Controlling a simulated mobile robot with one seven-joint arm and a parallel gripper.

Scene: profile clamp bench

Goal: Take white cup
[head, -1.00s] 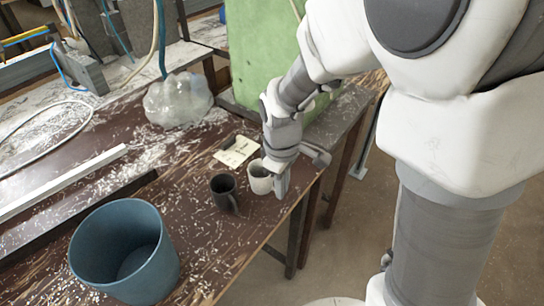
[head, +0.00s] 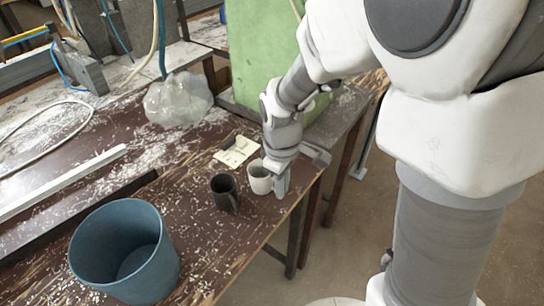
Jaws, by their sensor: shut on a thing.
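The white cup (head: 259,178) stands upright near the right edge of the dark brown bench. My gripper (head: 280,186) is at the right side of the white cup and points down. It is shut on the cup, though the arm hides part of the grip and the cup's back. The cup looks to be on or very close to the bench top; I cannot tell which.
A dark cup (head: 225,193) stands close to the left of the white cup. A pale paper-like item (head: 237,151) lies behind them. A large blue bucket (head: 125,250) stands at the front left. A clear plastic bag (head: 178,100) sits farther back. Shavings cover the bench (head: 190,235).

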